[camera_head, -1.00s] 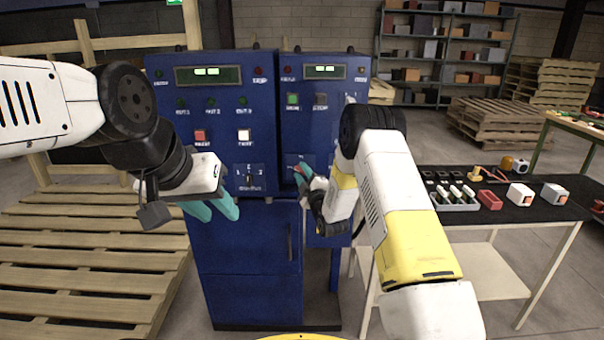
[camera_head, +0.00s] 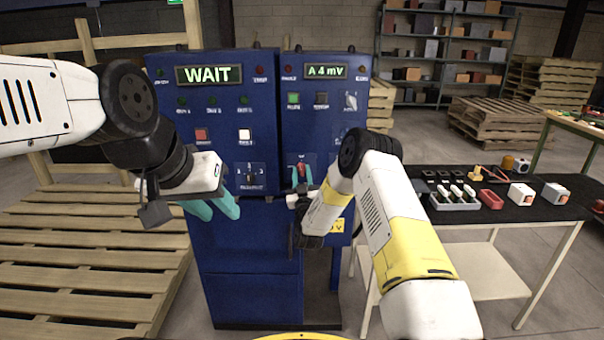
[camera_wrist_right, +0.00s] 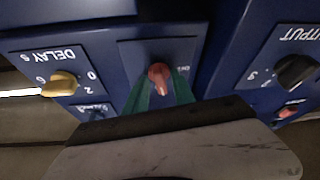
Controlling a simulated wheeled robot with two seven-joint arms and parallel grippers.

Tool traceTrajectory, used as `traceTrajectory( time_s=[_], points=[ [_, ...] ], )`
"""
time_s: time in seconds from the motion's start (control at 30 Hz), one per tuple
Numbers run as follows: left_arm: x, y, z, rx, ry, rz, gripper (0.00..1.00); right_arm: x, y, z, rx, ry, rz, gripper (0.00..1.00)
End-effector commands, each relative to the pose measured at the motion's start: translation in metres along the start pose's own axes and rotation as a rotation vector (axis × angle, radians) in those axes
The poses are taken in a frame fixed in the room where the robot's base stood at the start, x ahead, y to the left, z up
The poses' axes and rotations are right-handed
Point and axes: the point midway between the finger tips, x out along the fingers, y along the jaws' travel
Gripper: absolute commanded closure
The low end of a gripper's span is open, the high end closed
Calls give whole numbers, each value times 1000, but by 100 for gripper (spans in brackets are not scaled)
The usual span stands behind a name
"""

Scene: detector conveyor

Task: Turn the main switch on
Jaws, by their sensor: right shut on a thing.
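The main switch is a red knob (camera_head: 301,171) on the right blue cabinet, and it also shows in the right wrist view (camera_wrist_right: 159,76). My right gripper (camera_head: 302,180) has its teal fingers on both sides of this knob and is shut on it. In the right wrist view its fingers (camera_wrist_right: 159,90) press against the knob's sides. The knob's handle looks upright in the head view; its lettering is too small to read.
The left display (camera_head: 208,75) reads WAIT and the right one (camera_head: 325,71) reads A 4 mV. A yellow delay knob (camera_wrist_right: 60,84) and a black output knob (camera_wrist_right: 296,71) flank the switch. A black table (camera_head: 480,214) with parts stands at right.

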Motion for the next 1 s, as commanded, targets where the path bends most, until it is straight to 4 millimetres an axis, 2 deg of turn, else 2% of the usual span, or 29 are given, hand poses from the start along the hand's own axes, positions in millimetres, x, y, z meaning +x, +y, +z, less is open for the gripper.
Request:
traceTrajectory(
  time_s=[0.4,0.97,1.0],
  points=[
    [0,0,0,0,0,0,64,-1,-2,2,171,-7,70,100],
    [0,0,0,0,0,0,64,-2,-2,3,193,-7,80,100],
    [0,0,0,0,0,0,64,-2,-2,3,193,-7,80,65]
  ],
)
